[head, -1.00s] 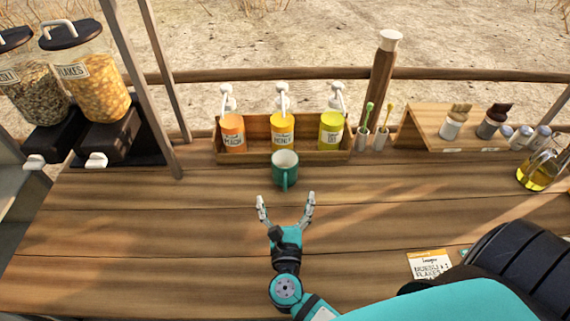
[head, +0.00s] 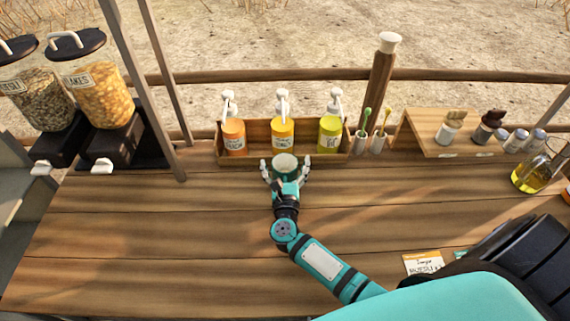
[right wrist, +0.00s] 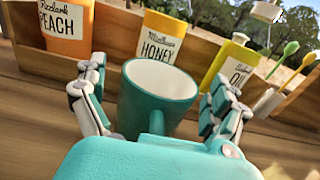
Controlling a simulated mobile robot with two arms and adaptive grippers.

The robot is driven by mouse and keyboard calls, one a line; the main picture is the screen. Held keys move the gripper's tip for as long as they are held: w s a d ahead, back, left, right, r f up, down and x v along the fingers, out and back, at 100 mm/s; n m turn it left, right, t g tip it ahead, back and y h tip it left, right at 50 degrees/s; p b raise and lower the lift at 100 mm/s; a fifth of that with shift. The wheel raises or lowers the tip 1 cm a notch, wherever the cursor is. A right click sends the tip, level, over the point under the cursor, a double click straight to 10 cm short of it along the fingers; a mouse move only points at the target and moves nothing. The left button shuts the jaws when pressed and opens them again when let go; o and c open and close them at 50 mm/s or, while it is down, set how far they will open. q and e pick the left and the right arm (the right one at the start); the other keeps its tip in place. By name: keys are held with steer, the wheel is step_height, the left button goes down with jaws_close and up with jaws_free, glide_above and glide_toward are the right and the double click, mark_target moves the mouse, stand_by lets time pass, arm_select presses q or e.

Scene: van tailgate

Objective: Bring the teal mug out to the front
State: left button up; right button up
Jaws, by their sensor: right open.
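The teal mug (head: 285,163) stands upright on the wooden counter, just in front of the bottle rack. My right gripper (head: 286,168) is open, with one finger on each side of the mug. In the right wrist view the mug (right wrist: 158,98) sits between the two spread fingers (right wrist: 160,108), its white inside showing and its handle toward the palm. Gaps show between the fingers and the mug's sides. The lower part of the mug is hidden by my palm. My left gripper is not in view.
The wooden rack (head: 262,160) behind the mug holds peach (head: 234,138), honey (head: 283,135) and oil (head: 330,134) pump bottles. Spoon cups (head: 377,143) stand right of it, cereal dispensers (head: 100,90) at the left. The counter's front (head: 150,240) is clear left of my arm.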

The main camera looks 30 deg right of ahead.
mark_target(285, 175)
steer(key=c, duration=1.4)
steer(key=shift+a, duration=0.1)
steer(key=shift+v, duration=4.15)
steer(key=shift+d+b+v, duration=0.2)
steer(key=shift+b+v, duration=0.15)
steer(key=shift+v, duration=2.65)
steer(key=shift+b+v, duration=0.55)
steer(key=shift+v, duration=2.3)
steer(key=shift+s, duration=0.15)
steer(key=o, duration=1.4)
